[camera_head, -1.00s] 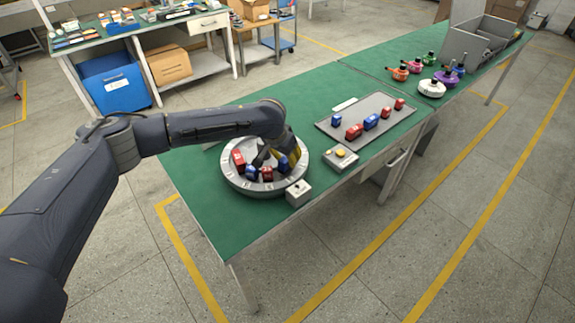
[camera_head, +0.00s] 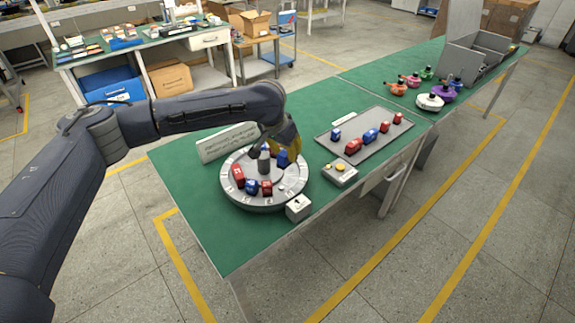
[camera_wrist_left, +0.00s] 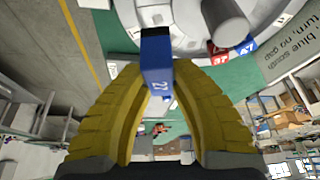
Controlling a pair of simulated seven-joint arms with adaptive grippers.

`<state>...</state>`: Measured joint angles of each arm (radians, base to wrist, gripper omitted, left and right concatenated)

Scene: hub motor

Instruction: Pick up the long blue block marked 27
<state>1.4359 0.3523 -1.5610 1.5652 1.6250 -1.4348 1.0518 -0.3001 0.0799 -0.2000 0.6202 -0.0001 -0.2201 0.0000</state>
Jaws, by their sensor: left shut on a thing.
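A long blue block with a white number that looks like 27 (camera_wrist_left: 157,65) is between the yellow fingers of my left gripper (camera_wrist_left: 160,100) in the left wrist view. In the head view my left gripper (camera_head: 284,145) is over the far right of a round grey ring fixture (camera_head: 262,204), shut on the blue block (camera_head: 283,159). Whether the block is clear of the ring is hard to tell. Two red blocks (camera_head: 238,175) (camera_head: 266,188) and another blue block (camera_head: 251,187) stand in the ring around a grey centre post (camera_head: 263,165). My right gripper is out of view.
A grey tray (camera_head: 345,130) with several red and blue blocks lies to the right. A button box (camera_head: 340,174) and a small switch box (camera_head: 298,208) stand near the ring. A lettered sign (camera_head: 228,142) stands behind it. Coloured rotor-like parts (camera_head: 430,102) and a grey bin (camera_head: 470,62) are farther off.

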